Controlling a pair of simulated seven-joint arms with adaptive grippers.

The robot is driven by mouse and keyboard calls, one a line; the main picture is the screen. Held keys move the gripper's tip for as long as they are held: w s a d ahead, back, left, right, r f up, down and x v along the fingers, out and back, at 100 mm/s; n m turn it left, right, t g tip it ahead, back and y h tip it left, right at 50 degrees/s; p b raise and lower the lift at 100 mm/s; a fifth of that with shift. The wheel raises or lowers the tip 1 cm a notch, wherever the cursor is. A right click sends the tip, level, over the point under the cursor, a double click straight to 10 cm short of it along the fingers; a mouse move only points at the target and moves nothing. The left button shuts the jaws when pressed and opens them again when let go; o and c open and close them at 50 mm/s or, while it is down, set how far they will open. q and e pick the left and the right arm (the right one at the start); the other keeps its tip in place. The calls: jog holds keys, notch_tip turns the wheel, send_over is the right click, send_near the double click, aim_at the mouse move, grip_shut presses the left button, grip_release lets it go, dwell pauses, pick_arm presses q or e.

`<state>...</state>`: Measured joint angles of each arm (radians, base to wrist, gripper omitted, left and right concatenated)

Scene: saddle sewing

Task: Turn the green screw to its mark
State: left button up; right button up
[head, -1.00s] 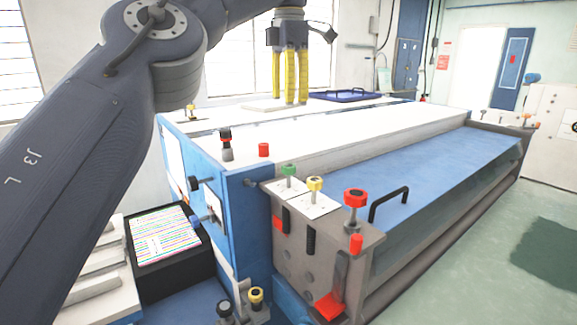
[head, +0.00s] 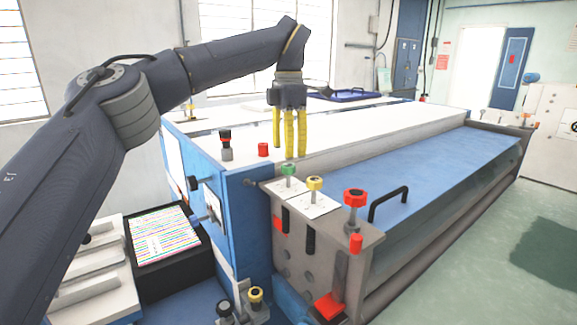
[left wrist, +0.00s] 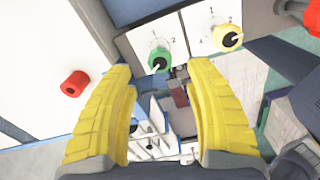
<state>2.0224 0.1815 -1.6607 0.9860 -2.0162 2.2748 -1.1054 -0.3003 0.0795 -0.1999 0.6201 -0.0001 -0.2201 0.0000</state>
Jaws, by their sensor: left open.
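The green screw (head: 289,169) stands on a white marked plate at the machine's near left corner, beside the yellow screw (head: 315,184). In the left wrist view the green screw (left wrist: 159,58) shows a white pointer line, with the printed numbers 1 and 2 on the plate beyond it. My left gripper (head: 290,155) has yellow fingers pointing down and hangs just above and behind the green screw. In the left wrist view its fingers (left wrist: 160,75) are apart and empty, with the green screw near their tips, not gripped. My right gripper is not in view.
A larger red screw (head: 355,198) and a black handle (head: 388,204) are to the right on the machine. A red knob (head: 263,150) and a black-and-red knob (head: 226,145) stand to the left. A striped sheet (head: 165,235) lies at lower left.

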aim_at(289, 165)
pick_arm(q)
jog(key=shift+f, duration=2.5)
jog(key=shift+c, duration=0.3)
grip_shut()
